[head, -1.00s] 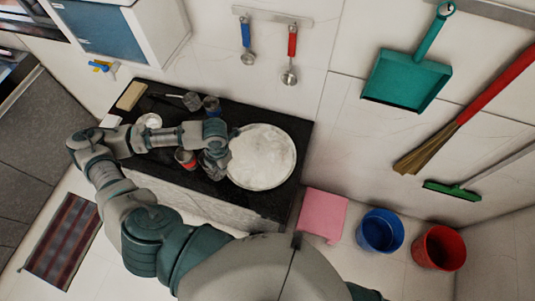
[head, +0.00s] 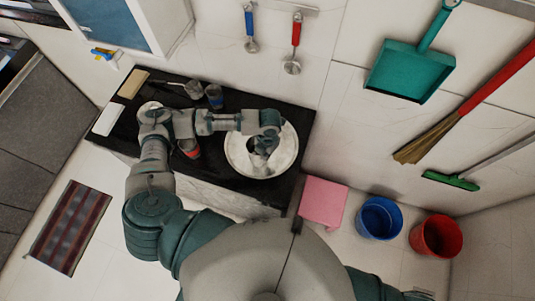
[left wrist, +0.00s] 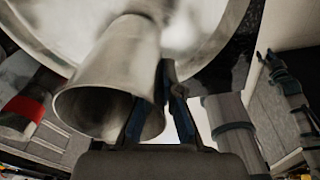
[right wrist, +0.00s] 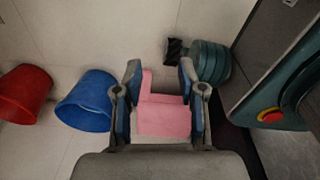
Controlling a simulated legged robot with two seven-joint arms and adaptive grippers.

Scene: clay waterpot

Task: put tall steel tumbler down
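The tall steel tumbler (left wrist: 112,72) shows large in the left wrist view, its open mouth toward the camera. My left gripper (left wrist: 166,75) has one finger across the mouth and the other outside, with the tumbler's wall between them. In the head view, my left gripper (head: 266,134) and the tumbler (head: 259,160) are over the large round pale plate (head: 287,158). I cannot tell whether the tumbler's base touches the plate. My right gripper (right wrist: 160,72) is open and empty in the right wrist view.
The plate lies on a black counter (head: 222,178). A red-banded cup (head: 190,151) and other small vessels (head: 214,96) stand to its left. A pink stool (head: 323,202), a blue bucket (head: 380,219) and a red bucket (head: 437,237) are on the floor to the right.

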